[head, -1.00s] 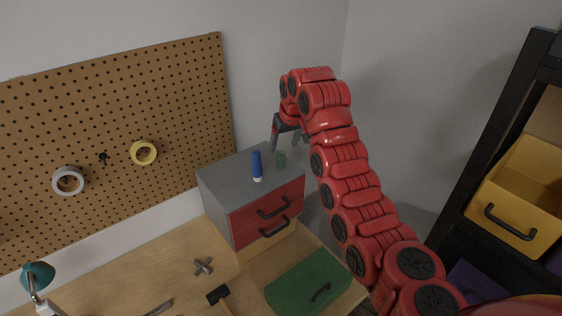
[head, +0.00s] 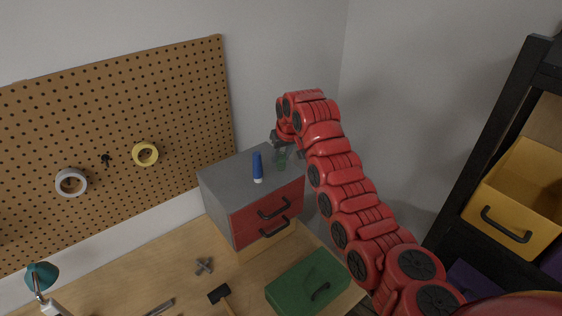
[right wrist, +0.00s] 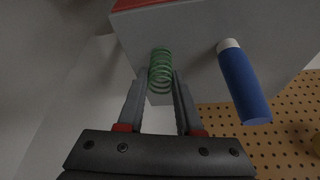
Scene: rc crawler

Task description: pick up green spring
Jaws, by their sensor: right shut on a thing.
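The green spring (head: 280,162) stands on the grey top of the drawer cabinet (head: 226,184), near its right back corner. It also shows in the right wrist view (right wrist: 161,69) as an open green coil. My right gripper (head: 287,148) is at the spring, reaching over from the right. In the right wrist view my right gripper (right wrist: 160,82) has one finger on each side of the coil and is shut on it. In the head view the gripper partly hides the spring's upper part. I cannot tell whether the spring is lifted off the cabinet. My left gripper is not in view.
A blue cylinder with a white end (head: 257,167) stands on the cabinet just left of the spring. It also shows in the right wrist view (right wrist: 243,85). A pegboard (head: 110,130) with tape rolls is behind. A black shelf with a yellow bin (head: 522,195) is at right.

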